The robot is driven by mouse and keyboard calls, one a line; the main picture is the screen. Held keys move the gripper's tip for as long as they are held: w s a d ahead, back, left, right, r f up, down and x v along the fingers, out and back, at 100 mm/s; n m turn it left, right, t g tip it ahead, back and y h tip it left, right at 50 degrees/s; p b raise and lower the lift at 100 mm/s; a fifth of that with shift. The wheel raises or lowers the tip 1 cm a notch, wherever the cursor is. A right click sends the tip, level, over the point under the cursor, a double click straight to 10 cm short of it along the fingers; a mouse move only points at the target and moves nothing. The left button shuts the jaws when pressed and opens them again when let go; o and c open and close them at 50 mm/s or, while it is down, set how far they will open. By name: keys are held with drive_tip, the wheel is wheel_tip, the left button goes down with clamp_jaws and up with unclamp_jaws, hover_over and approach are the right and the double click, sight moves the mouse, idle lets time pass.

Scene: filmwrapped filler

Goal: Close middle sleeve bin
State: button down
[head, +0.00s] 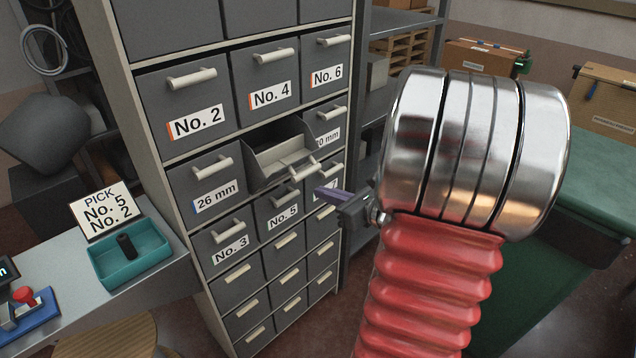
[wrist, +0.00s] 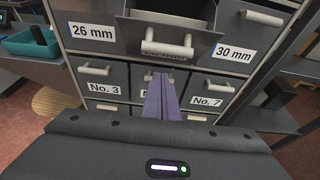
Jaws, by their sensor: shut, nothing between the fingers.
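The middle sleeve bin (head: 282,160) is a grey drawer between the 26 mm bin (head: 208,182) and the 30 mm bin (head: 325,130). It is pulled out, and its inside shows from above in the head view. Its pale bar handle also shows in the wrist view, on the bin's front (wrist: 167,42). My gripper (head: 325,192) has purple fingers, shut and empty. In the wrist view the fingers (wrist: 160,92) point at the cabinet just below the open bin's handle, over the No. 5 bin's front. I cannot tell whether they touch anything.
The grey cabinet holds several other labelled bins, all shut, including No. 3 (head: 229,248) and No. 4 (head: 270,94). A teal tray (head: 130,262) and a pick card (head: 102,211) are on the left bench. Shelving stands right of the cabinet, and a green bench (head: 590,180) is further right.

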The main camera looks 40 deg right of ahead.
drive_tip(key=shift+w+r, duration=0.45)
drive_tip(key=shift+w, duration=0.3)
drive_tip(key=shift+w+r, duration=0.45)
drive_tip(key=shift+w, duration=0.25)
drive_tip(key=shift+r, duration=0.1)
